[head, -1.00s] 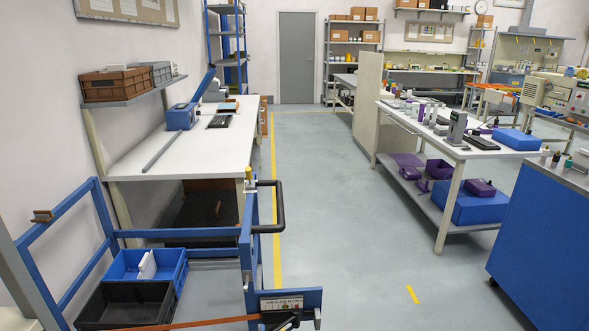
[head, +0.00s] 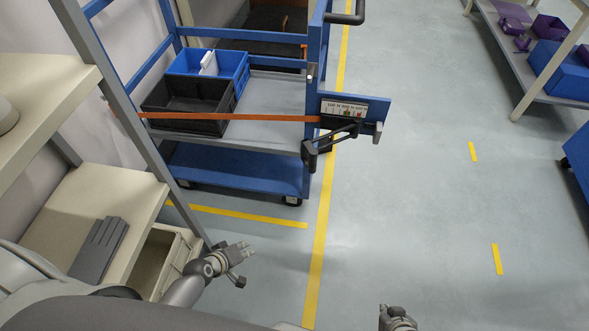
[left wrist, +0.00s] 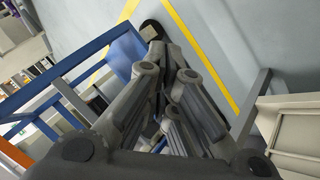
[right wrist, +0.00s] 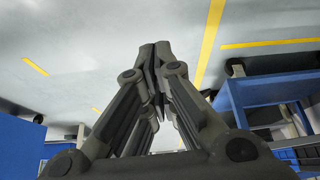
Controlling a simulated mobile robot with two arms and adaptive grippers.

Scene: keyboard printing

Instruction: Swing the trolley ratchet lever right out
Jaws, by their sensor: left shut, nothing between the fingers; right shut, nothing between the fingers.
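The blue trolley (head: 318,60) stands ahead in the head view. An orange strap (head: 230,116) runs across its shelf to a black ratchet lever (head: 318,148) at its right post. The lever sits below a small label plate (head: 345,108) and sticks out from the post to the lower left. My left gripper (head: 240,262) is low and left, well short of the trolley, shut and empty; its shut fingers (left wrist: 162,35) fill the left wrist view. My right gripper (head: 398,318) is at the bottom edge, shut and empty, with its fingertips (right wrist: 154,50) together. Neither gripper touches the lever.
A blue bin (head: 210,66) and a black bin (head: 187,105) stand on the trolley. A cream shelf unit (head: 105,200) crowds my left side. A table with purple boxes (head: 514,26) is at the upper right. The floor (head: 420,180) right of the trolley is clear.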

